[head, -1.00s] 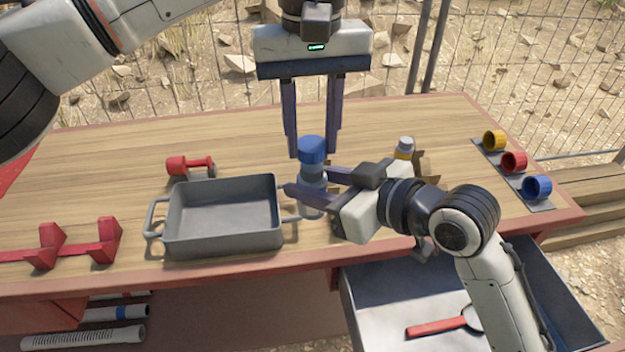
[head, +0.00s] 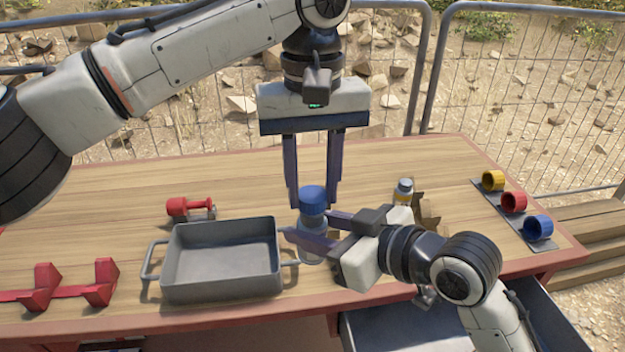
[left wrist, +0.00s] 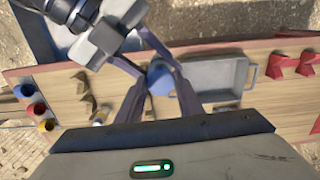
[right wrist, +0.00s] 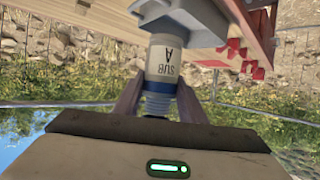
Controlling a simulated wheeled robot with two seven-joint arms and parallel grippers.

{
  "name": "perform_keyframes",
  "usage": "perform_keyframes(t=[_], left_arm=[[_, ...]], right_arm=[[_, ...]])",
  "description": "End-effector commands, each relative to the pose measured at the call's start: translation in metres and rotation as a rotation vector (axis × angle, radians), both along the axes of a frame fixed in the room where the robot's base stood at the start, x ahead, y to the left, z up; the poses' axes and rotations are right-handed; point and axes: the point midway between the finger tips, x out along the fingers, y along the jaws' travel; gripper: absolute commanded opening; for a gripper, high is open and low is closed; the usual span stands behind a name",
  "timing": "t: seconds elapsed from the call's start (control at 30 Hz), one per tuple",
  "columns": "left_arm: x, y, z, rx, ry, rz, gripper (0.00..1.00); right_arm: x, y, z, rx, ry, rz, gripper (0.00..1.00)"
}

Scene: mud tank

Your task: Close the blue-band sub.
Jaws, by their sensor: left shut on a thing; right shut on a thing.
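The blue-band sub (head: 313,243) is a pale, clear bottle standing upright beside the grey tray. In the right wrist view its body (right wrist: 163,58) reads "SUB A", with a blue band near its neck. A blue cap (head: 312,199) is at its top; it also shows as a blue disc in the left wrist view (left wrist: 160,77). My left gripper (head: 313,204) points down from above, shut on the cap. My right gripper (head: 308,228) comes from the right, shut on the bottle's body. I cannot tell how tightly the cap sits.
The grey tray (head: 170,278) stands close on the left. A yellow-banded bottle (head: 404,192) stands behind my right gripper. Yellow (head: 493,181), red (head: 514,202) and blue (head: 538,227) cups line the right side. An open drawer (head: 380,332) juts out below. Red brackets (head: 100,285) are at left.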

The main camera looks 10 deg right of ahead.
Motion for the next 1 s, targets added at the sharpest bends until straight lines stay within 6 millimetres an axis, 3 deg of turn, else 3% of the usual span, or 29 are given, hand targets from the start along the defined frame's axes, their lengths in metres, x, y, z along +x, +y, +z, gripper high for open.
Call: perform_keyframes(t=[0.2,1.0], left_arm=[[0.000,0.000,-0.011,-0.002,0.000,-0.001,0.13],[0.000,0.000,-0.017,0.000,0.000,0.000,0.13]], right_arm=[[0.000,0.000,0.002,0.003,-0.004,0.000,0.00],[0.000,0.000,0.002,0.003,-0.004,0.000,0.00]])
